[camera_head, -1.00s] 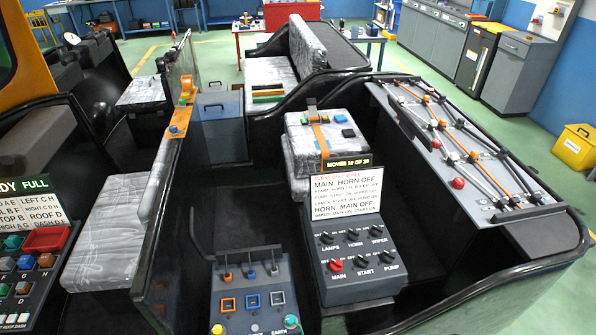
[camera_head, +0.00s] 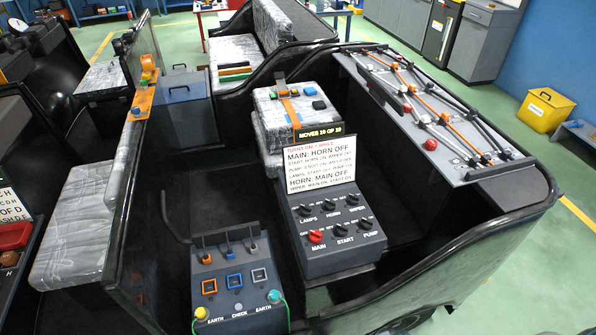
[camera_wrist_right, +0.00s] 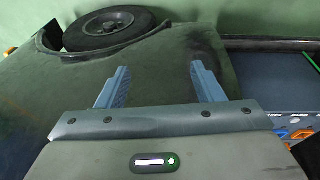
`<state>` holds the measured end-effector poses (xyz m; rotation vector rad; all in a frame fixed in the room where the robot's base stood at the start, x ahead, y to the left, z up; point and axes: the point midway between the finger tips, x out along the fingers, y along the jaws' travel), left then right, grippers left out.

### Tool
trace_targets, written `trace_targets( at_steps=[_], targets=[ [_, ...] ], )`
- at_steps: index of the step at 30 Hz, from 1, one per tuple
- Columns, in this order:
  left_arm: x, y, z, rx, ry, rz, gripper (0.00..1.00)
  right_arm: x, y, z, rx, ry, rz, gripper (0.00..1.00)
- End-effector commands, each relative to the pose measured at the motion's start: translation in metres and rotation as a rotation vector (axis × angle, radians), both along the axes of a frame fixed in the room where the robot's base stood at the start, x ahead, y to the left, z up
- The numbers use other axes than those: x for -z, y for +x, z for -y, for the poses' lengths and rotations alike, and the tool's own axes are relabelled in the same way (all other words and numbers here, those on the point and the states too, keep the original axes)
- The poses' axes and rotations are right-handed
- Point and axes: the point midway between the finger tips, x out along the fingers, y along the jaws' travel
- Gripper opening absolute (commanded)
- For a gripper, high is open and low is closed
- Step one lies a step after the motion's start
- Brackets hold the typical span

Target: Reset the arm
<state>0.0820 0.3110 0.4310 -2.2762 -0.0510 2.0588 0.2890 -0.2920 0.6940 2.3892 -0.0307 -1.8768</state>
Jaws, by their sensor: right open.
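My right gripper (camera_wrist_right: 160,88) shows in the right wrist view with its two blue fingers wide apart and nothing between them. Below the fingers is the dark body side of the rickshaw, with a black wheel (camera_wrist_right: 105,28) beyond. Neither gripper shows in the head view. The head view shows the rickshaw with a switch panel (camera_head: 335,228) with a red MAIN knob and several black knobs. A white instruction card (camera_head: 320,164) stands behind it. In front is a smaller panel (camera_head: 238,285) with coloured square frames and EARTH and CHECK labels.
A slanted board (camera_head: 440,115) with rods lies on the right side. Grey-wrapped seats (camera_head: 78,222) stand at left. A yellow box (camera_head: 546,110) sits on the green floor, which is open at lower right (camera_head: 540,270). Grey cabinets (camera_head: 480,40) line the back.

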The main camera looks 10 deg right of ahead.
Motion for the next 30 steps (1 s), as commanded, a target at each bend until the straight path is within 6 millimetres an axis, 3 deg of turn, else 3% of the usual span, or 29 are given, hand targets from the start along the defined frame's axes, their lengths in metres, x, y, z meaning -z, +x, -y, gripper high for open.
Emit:
trace_targets(
  at_steps=[1,6,12,15,18,22,30],
  targets=[
    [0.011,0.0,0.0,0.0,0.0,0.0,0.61,0.041,-0.008,0.003,0.004,0.001,-0.019,0.61],
    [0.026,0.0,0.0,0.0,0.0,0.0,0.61,0.142,-0.042,0.011,0.014,0.003,-0.053,0.61],
    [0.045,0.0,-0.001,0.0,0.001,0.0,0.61,0.243,-0.104,0.017,0.025,0.007,-0.093,0.61],
    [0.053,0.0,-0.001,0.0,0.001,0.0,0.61,0.28,-0.139,0.018,0.029,0.008,-0.11,0.61],
    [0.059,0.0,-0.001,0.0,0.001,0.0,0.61,0.305,-0.17,0.019,0.032,0.01,-0.124,0.61],
    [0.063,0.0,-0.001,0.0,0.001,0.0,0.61,0.322,-0.195,0.019,0.035,0.011,-0.134,0.61],
    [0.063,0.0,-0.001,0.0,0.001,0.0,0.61,0.322,-0.197,0.019,0.035,0.011,-0.134,0.61]
  ],
)
